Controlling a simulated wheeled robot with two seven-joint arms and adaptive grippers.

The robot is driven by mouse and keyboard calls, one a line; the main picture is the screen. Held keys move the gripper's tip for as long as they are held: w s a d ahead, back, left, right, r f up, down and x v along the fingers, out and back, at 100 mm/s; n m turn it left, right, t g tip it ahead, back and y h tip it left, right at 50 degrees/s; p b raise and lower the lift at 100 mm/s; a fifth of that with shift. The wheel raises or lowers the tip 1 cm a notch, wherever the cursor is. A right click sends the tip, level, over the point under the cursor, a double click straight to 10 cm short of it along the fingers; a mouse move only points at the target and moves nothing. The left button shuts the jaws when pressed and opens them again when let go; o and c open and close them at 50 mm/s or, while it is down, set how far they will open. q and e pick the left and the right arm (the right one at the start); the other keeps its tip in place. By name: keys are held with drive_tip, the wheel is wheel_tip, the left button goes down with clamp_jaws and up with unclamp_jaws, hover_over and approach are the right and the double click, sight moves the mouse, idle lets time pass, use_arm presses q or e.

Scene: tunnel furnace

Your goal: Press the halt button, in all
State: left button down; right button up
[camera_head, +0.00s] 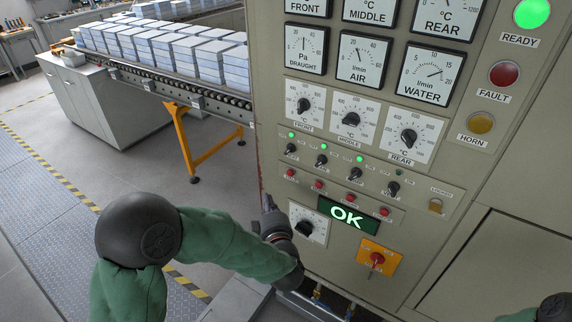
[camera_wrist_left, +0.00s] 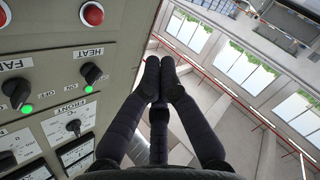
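A row of small red buttons, (camera_head: 291,173), (camera_head: 319,185) and more to the right, sits on the grey control panel (camera_head: 270,90); their labels are too small to read, so I cannot tell which is the halt button. Two red buttons also show in the left wrist view, one (camera_wrist_left: 92,14) near the HEAT switch and one cut off by the corner. My left gripper (camera_head: 269,203) is at the panel's lower left edge, mostly hidden. In the wrist view its dark fingers (camera_wrist_left: 158,80) meet at the tips, empty, apart from the buttons. My right gripper is out of view.
Below the buttons are a lit OK display (camera_head: 347,214), a black dial (camera_head: 305,228) and a red rotary switch on a yellow plate (camera_head: 378,259). Black switches (camera_head: 322,160) lie above. A conveyor (camera_head: 190,92) with stacked blocks stands behind left.

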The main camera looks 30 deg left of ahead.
sight(290, 173)
use_arm(q)
drive_tip(key=shift+a+r, duration=0.1)
drive_tip(key=shift+r, duration=0.1)
drive_tip(key=w, duration=0.8)
drive_tip(key=shift+w+d+b, duration=0.35)
drive_tip(key=shift+w, duration=0.1)
idle(1.5)
drive_tip(key=shift+w, duration=0.35)
